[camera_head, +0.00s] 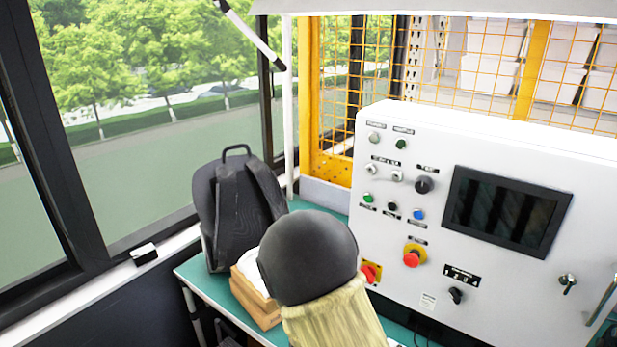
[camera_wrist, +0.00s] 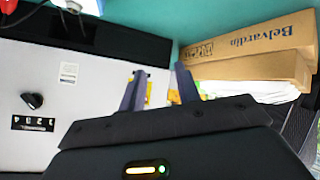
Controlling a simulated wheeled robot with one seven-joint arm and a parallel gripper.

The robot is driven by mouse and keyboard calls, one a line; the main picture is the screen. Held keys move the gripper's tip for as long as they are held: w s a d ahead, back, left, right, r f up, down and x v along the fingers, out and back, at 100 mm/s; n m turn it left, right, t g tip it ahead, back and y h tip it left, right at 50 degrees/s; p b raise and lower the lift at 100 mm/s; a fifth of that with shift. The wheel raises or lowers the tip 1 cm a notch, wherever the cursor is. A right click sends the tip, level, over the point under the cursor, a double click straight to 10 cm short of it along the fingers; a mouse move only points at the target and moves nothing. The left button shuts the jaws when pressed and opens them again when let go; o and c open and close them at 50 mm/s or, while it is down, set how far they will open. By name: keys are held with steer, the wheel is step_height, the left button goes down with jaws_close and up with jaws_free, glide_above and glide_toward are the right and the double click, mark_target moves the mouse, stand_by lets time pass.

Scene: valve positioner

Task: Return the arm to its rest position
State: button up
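My gripper (camera_wrist: 160,72) shows in the wrist view with its two dark fingers apart and a gap between them. Nothing is visibly held in the gap. Small yellow bits show close to the fingers, and I cannot tell what they are. The fingers point toward the green bench top, between the white control panel (camera_wrist: 62,130) and the cardboard boxes. In the head view I cannot make out the gripper fingers. The white control panel (camera_head: 400,230) stands at the right there, with buttons, knobs and a dark screen (camera_head: 507,210).
A box printed "Belvardin" (camera_wrist: 250,42) lies close right of the fingers. Yellow mesh fencing (camera_head: 340,110) rises behind the panel.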

steer(key=s+d+r+g+y+p, duration=0.1)
steer(key=s+d+r+g+y, duration=0.1)
steer(key=s, duration=0.6)
steer(key=s+d+r+g+y+p, duration=0.1)
steer(key=s+d+r+g+y, duration=0.1)
steer(key=s+d+r+g, duration=0.2)
steer(key=s+d+r, duration=0.2)
steer(key=s+r, duration=0.2)
steer(key=shift+s+d+r+g, duration=0.15)
steer(key=shift+r+g, duration=0.2)
steer(key=shift+g, duration=0.05)
